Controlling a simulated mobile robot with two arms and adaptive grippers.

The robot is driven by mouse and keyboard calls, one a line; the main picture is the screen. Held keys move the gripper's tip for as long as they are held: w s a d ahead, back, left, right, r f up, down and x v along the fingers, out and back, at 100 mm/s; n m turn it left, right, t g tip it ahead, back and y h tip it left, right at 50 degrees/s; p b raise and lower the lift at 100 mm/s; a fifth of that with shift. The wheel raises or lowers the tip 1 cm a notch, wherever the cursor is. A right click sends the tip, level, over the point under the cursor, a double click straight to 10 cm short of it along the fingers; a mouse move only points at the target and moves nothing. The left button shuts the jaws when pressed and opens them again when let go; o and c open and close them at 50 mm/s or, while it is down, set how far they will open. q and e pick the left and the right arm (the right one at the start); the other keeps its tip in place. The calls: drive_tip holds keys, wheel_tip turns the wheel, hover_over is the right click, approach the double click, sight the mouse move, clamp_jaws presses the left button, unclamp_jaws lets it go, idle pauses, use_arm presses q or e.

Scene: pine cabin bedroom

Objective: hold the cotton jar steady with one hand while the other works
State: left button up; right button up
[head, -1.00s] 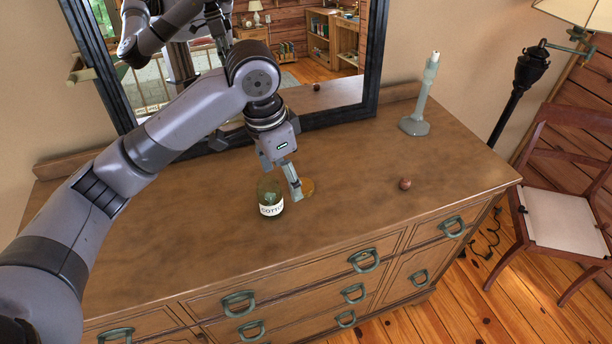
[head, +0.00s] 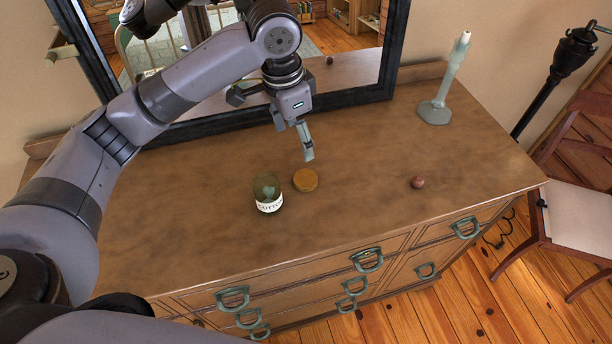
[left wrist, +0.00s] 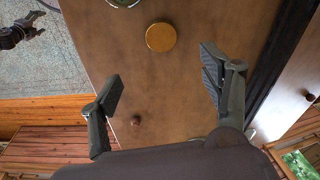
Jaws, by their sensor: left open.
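The cotton jar (head: 268,194) is green glass with a white label and stands upright on the dresser (head: 190,220). Its rim (left wrist: 122,2) shows at the top edge of the left wrist view. A round tan lid (head: 305,180) lies flat just right of the jar, apart from it; it also shows in the left wrist view (left wrist: 161,37). My left gripper (head: 308,155) is open and empty, behind the lid and touching neither thing. Its two spread fingers show in the left wrist view (left wrist: 162,82). A dark gripper, seemingly my right (left wrist: 22,32), shows small at that view's top left, away from the jar.
A small brown ball (head: 417,183) lies to the right on the dresser. A pale candlestick (head: 436,112) stands at the back right. The framed mirror (head: 345,75) rises along the back. The dresser top left of the jar is clear.

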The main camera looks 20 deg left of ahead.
use_arm(q)
wheel_tip(320, 180, down, 4)
drive_tip(key=p, duration=0.1)
hover_over(305, 178)
drive_tip(key=s, duration=0.1)
drive_tip(key=f, duration=0.4)
drive_tip(key=shift+a, duration=0.3)
drive_tip(key=shift+f, duration=0.5)
drive_tip(key=shift+w+f+p, duration=0.1)
drive_tip(key=shift+f+p, duration=0.05)
drive_tip(key=shift+p, duration=0.2)
drive_tip(key=f, duration=0.1)
drive_tip(key=f+p, duration=0.1)
drive_tip(key=f, duration=0.3)
drive_tip(key=shift+w+d+p, duration=0.3)
drive_tip(key=shift+w, duration=0.05)
drive_tip(key=shift+r, duration=0.1)
use_arm(e)
drive_tip(key=r, duration=0.1)
drive_tip(key=w+r, duration=0.2)
drive_tip(key=shift+r, duration=0.35)
use_arm(q)
drive_tip(key=c, duration=0.9)
